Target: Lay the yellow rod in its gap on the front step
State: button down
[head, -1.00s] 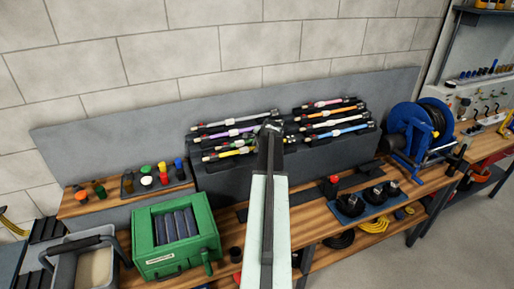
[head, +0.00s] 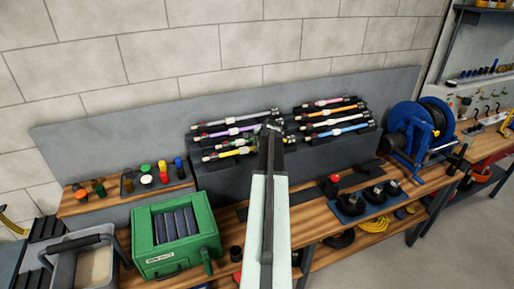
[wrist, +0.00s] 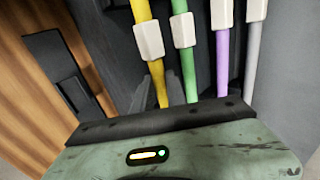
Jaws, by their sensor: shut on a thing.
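The yellow rod (head: 229,155) with a white sleeve is at the front of the left stepped rack (head: 240,183). In the wrist view the yellow rod (wrist: 160,75) runs into my gripper (wrist: 157,90), which is shut on it. In the head view my gripper (head: 272,127) is at the rod's right end and hides it. The rod lies roughly in line with the green rod (wrist: 187,60) beside it. I cannot tell whether it touches the front step or sits fully in its gap.
Purple (head: 235,132) and grey (head: 235,119) rods lie behind, and several more rods lie on the right bank (head: 335,120). A green box (head: 178,235) stands front left. A blue reel (head: 412,130) is at right. The rack's front top looks clear.

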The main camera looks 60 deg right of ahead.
jog(key=shift+f, duration=0.15)
jog(key=shift+f+b, duration=0.95)
jog(key=shift+b, duration=0.15)
jog(key=c, duration=1.3)
grip_release()
jog(key=shift+s, duration=0.1)
jog(key=shift+o, duration=0.2)
jog(key=p+v, duration=0.6)
jog(key=v, duration=0.1)
jog(key=shift+s+a+r, duration=0.15)
jog(key=shift+s+r, duration=0.05)
jog(key=shift+r, duration=0.1)
